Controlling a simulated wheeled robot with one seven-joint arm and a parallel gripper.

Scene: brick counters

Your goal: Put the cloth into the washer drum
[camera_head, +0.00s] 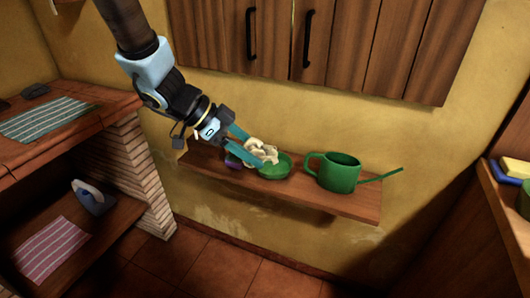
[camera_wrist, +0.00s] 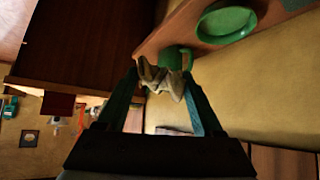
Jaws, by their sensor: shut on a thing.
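The cloth (camera_head: 263,152) is a cream, crumpled bundle. My gripper (camera_head: 249,148) is shut on it, with the cloth between its teal fingers, over the left part of a wooden wall shelf (camera_head: 340,204). The cloth also shows in the wrist view (camera_wrist: 163,78), bunched between the fingertips (camera_wrist: 165,90). Whether it touches the shelf or the green bowl beside it cannot be told. No washer drum can be made out in either view.
On the shelf stand a green bowl (camera_head: 275,168), a green watering can (camera_head: 338,172) with its spout to the right, and a purple item (camera_head: 233,160). Wooden cabinets (camera_head: 330,40) hang above. A brick counter at left holds striped cloths (camera_head: 48,119) and an iron (camera_head: 92,198).

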